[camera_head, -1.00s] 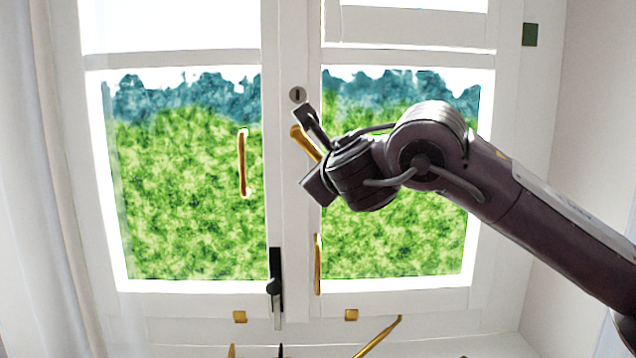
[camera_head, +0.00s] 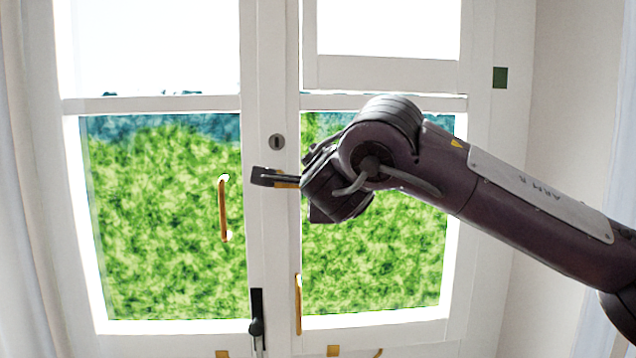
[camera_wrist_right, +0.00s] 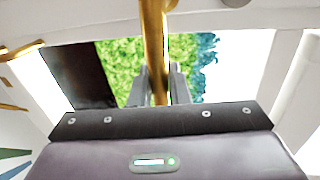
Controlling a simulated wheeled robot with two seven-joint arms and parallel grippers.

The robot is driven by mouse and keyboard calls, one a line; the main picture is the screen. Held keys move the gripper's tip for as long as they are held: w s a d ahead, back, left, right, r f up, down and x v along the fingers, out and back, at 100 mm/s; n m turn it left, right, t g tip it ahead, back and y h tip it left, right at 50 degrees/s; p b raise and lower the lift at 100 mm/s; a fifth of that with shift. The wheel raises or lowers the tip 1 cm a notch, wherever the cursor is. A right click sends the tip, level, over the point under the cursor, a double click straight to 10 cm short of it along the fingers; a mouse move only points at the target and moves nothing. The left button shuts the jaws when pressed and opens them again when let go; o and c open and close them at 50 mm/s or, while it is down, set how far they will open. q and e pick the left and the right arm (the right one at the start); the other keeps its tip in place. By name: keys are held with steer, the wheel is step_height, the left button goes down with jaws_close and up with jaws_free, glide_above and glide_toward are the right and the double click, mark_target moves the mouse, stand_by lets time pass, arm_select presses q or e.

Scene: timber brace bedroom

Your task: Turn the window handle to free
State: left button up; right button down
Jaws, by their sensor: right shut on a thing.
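The brass window handle is mostly hidden behind my right gripper in the head view; a short gold piece of it (camera_head: 286,185) shows by the fingers at the central frame post. In the right wrist view the gold bar (camera_wrist_right: 154,50) runs upright between the two grey fingers. My right gripper (camera_head: 272,177) is shut on this bar, its fingers pointing left and nearly level. In the wrist view my right gripper (camera_wrist_right: 158,86) has a finger on each side of the bar. My left gripper is not in view.
A round keyhole plate (camera_head: 277,142) sits above the gripper. Other brass pulls are on the left pane (camera_head: 224,208) and the lower post (camera_head: 298,304). A black latch (camera_head: 257,328) is at the lower centre. A dark green square (camera_head: 500,77) is on the right frame.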

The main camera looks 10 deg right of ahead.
steer(key=shift+r+n, duration=0.25)
steer(key=shift+n, duration=0.05)
stand_by(0.4)
steer(key=c, duration=1.4)
jaws_free()
steer(key=shift+c, duration=0.2)
steer(key=shift+s, duration=0.15)
steer(key=s+r+b, duration=0.1)
steer(key=s+b, duration=0.2)
steer(key=s, duration=0.4)
steer(key=shift+s+r, duration=0.15)
steer(key=shift+r, duration=0.05)
